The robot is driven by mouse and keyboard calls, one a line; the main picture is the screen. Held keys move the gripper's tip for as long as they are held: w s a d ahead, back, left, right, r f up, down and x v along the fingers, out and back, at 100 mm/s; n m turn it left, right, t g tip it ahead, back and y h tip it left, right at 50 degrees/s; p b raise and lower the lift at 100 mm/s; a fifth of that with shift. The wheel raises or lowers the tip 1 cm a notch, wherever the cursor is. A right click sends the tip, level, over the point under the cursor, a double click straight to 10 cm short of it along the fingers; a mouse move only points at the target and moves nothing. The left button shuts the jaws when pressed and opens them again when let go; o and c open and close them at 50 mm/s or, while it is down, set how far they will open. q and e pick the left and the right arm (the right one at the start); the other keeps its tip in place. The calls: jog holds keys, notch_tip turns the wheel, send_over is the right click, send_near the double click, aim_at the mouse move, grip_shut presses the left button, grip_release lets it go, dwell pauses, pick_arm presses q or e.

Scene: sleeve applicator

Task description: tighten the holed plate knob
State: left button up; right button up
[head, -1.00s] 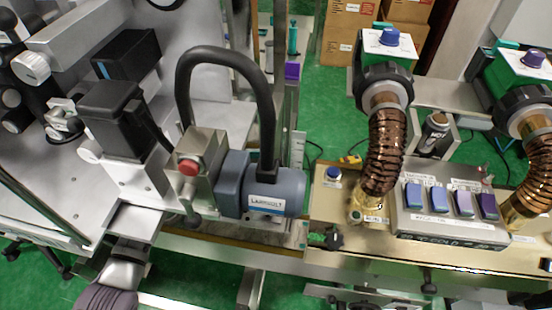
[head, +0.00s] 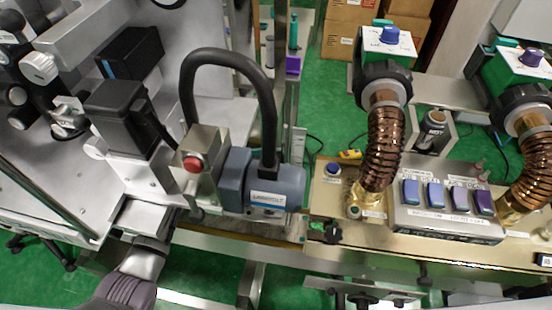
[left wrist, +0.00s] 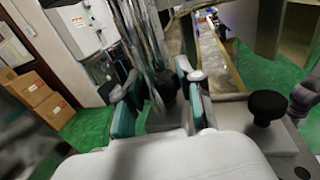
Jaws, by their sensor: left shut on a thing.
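My left gripper (left wrist: 162,105) shows in the left wrist view with its teal-padded fingers on both sides of a dark knob (left wrist: 167,85). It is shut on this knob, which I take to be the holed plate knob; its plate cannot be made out. In the head view my left gripper (head: 168,222) reaches in from the lower left, below the silver block with the red button. Its fingertips are mostly hidden there by the machine. My right gripper is not in view.
A larger black knob (left wrist: 266,106) stands on a grey part right of the fingers. The blue-grey motor (head: 272,188) and black curved hose (head: 225,55) rise close to the gripper. A switch box (head: 447,210) stands on the brass-coloured table at right. Green floor shows below.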

pick_arm(q)
jog(key=shift+c, duration=0.7)
jog(key=m+g+b, duration=0.1)
jog(key=g, duration=0.1)
jog(key=m+g+b, duration=0.1)
jog(key=g+b, duration=0.1)
jog(key=shift+w+f+m+b, duration=0.1)
jog(key=shift+f+m+b, duration=0.1)
jog(key=shift+m+b, duration=0.15)
jog(key=m+g+y+b, duration=0.1)
jog(key=m+g+b, duration=0.1)
jog(key=g, duration=0.2)
jog(key=shift+m+y+b, duration=0.25)
jog(key=shift+y+b, duration=0.05)
jog(key=shift+r+m+g+y+b, duration=0.2)
jog(key=shift+m+g+y+b, duration=0.25)
jog(key=shift+g, duration=0.25)
jog(key=o, duration=1.2)
jog(key=shift+c, duration=0.2)
